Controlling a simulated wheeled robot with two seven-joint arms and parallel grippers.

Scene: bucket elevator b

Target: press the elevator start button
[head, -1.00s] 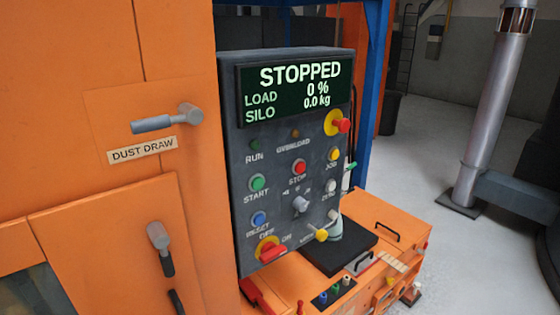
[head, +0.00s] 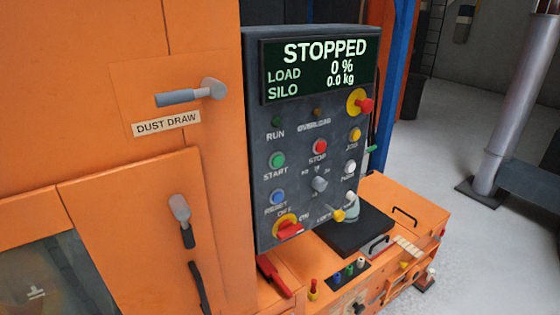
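The green START button (head: 277,160) sits at the left of a dark control panel (head: 262,120) in the head view, above its START label. The panel's display (head: 318,68) reads STOPPED, load 0 %, silo 0.0 kg. Above the button is a dark RUN lamp (head: 278,122). To its right is a red STOP button (head: 320,147), and below it a blue RESET button (head: 278,197). Neither of my grippers is in view, and nothing covers the START button.
An orange cabinet with a DUST DRAW handle (head: 190,93) stands left of the panel. A red-and-yellow emergency knob (head: 362,103) and a red rotary switch (head: 289,229) project from the panel. An orange bench (head: 408,198) lies below right. Grey floor is open at the right.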

